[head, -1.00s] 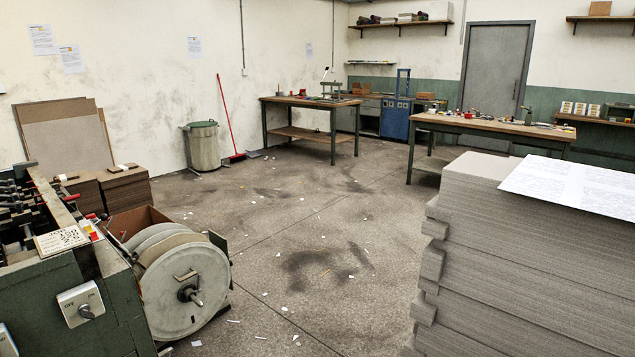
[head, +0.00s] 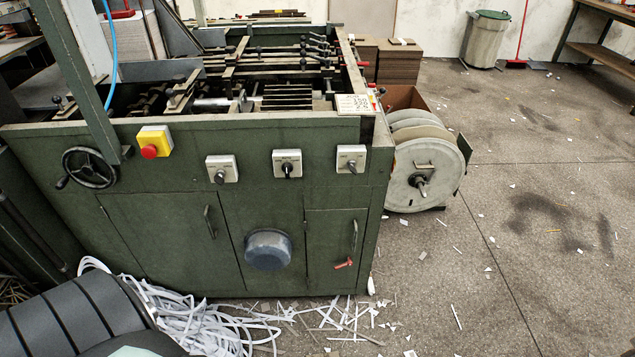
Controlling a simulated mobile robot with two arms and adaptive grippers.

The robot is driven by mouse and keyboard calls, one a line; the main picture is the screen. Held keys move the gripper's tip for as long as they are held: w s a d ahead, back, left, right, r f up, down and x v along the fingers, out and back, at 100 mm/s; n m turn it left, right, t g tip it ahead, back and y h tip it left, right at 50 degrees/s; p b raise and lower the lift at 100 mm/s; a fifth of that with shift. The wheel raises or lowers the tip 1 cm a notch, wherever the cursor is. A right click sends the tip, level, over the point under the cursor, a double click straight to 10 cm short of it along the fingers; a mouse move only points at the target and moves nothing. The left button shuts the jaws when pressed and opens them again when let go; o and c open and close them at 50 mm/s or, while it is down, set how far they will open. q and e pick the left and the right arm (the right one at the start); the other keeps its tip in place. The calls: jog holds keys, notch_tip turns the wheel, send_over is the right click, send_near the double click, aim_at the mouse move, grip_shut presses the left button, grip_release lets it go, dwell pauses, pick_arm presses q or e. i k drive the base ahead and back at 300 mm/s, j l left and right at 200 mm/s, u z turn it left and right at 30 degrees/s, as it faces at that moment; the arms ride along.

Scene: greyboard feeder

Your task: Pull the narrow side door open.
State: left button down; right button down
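The green machine (head: 150,170) stands in the left and middle of the head view. Its narrow side door (head: 325,240) is at the right end of the front and looks shut, flush with the panel. A dark upright handle (head: 354,236) sits near the door's right edge. A small red lever or tag (head: 344,264) is below the handle. A wider door (head: 150,240) with its own handle (head: 210,222) is further left and also looks shut. Neither of my grippers is in view.
A round blue-grey cover (head: 268,249) bulges out left of the narrow door. Switches and a red stop button (head: 149,151) sit above. White paper strips (head: 215,325) litter the floor in front. A reel (head: 425,175) stands at the right corner; floor further right is mostly open.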

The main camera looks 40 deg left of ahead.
aim_at(332, 235)
jog(key=u, duration=1)
